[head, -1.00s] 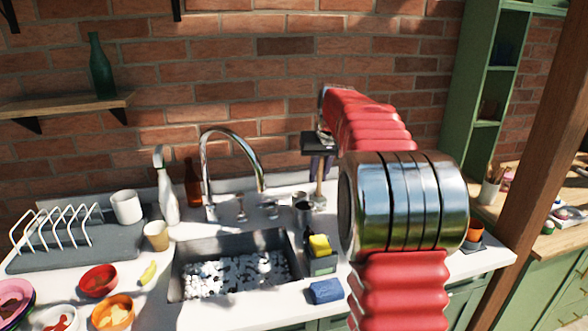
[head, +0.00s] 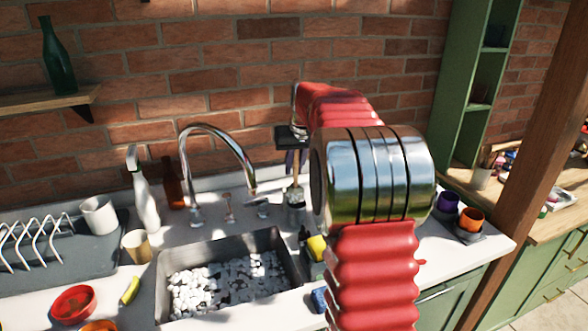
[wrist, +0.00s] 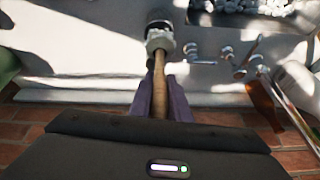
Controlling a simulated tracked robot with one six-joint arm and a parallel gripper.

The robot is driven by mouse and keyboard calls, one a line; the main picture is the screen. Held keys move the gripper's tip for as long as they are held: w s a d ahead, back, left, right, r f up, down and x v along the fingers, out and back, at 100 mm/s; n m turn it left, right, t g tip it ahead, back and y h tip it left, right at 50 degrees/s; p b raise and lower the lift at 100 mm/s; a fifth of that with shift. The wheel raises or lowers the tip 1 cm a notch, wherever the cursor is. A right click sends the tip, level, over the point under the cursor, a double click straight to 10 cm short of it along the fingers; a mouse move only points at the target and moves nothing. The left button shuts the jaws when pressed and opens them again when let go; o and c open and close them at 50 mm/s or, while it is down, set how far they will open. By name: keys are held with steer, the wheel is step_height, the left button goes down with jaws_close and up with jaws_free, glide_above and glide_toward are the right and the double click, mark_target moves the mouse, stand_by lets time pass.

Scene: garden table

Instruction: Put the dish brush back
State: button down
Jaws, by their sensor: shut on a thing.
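My gripper (head: 292,158) is shut on the wooden handle of the dish brush (head: 295,184), which hangs head down behind the sink's right end. In the wrist view my gripper (wrist: 160,98) has its dark fingers on either side of the handle, and the pale brush head (wrist: 160,39) points away from me. A small metal cup (head: 296,215) stands on the counter directly below the brush in the head view. Its dark opening shows just past the brush head in the wrist view. I cannot tell whether the head is inside the cup or just above it.
The tap (head: 217,130) and its handles stand left of the brush, behind the sink (head: 165,290) of pale pebbles. A yellow sponge (head: 317,247) and a blue sponge (head: 319,299) are near the sink's right side. The brick wall is close behind.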

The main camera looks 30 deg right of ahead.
mark_target(296, 188)
steer(key=shift+f, duration=0.75)
steer(key=shift+d, duration=0.1)
steer(key=shift+s, duration=0.1)
steer(key=shift+f, duration=2.9)
steer(key=shift+s, duration=0.1)
steer(key=shift+f, duration=0.5)
steer(key=c, duration=1.9)
jaws_free()
steer(key=shift+c, duration=0.2)
